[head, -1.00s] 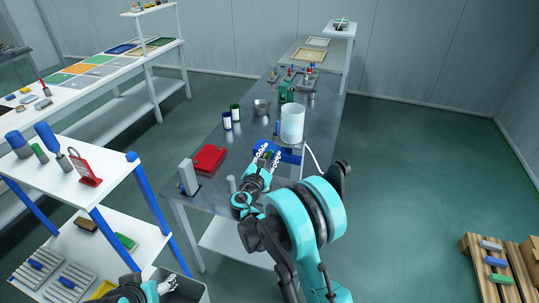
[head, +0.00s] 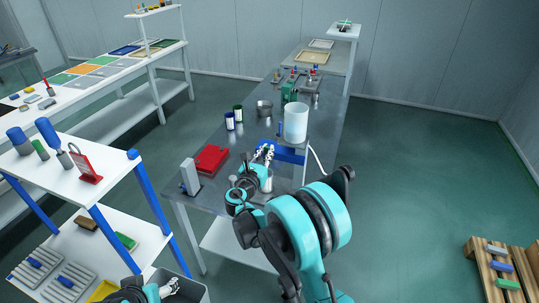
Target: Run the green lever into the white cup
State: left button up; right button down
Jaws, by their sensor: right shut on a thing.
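A translucent white tank (head: 296,121) stands on a blue stand (head: 289,155) on the metal bench. My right gripper (head: 266,151) is at the left end of the stand, below the tank's front, with its fingers shut. The fingers cover what they hold, and no green lever shows clearly there. A small pale cylinder (head: 267,183), seemingly the white cup, is just below and right of the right gripper, partly behind my arm. My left gripper (head: 172,286) is low at the bottom edge, over a grey bin, and its opening is unclear.
A red case (head: 211,158) and a grey upright block (head: 190,176) are on the bench's left. Two jars (head: 229,121), a metal bowl (head: 264,108) and a green device (head: 288,93) stand farther back. A white cable (head: 318,162) hangs at the right edge.

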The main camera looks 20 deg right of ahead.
jog(key=c, duration=1.5)
grip_release()
jog(key=shift+c, duration=0.2)
jog(key=v, duration=1.2)
